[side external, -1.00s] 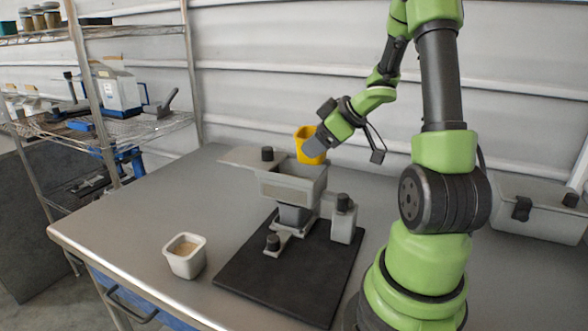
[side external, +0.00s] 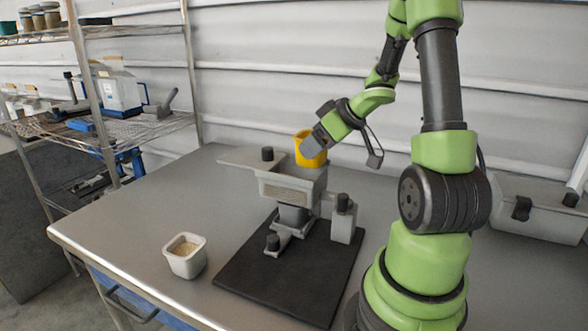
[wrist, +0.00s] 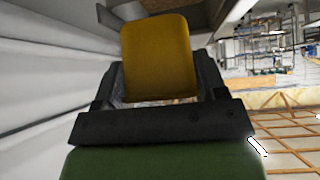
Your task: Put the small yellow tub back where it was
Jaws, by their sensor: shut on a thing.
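The small yellow tub (side external: 309,151) is held by my gripper (side external: 318,143) just above the grey hopper (side external: 291,187), at its back right. In the side view the tub looks slightly tilted, and its lower part overlaps the hopper's rim; I cannot tell whether they touch. In the wrist view the tub (wrist: 158,58) sits between the two dark fingers of my gripper (wrist: 160,85). The inside of the tub is mostly hidden.
The hopper stands on a black mat (side external: 290,270). A white tub (side external: 184,256) with pale contents stands to its left. A grey bottle-like part (side external: 343,219) stands to its right. A grey case (side external: 538,208) is at the far right.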

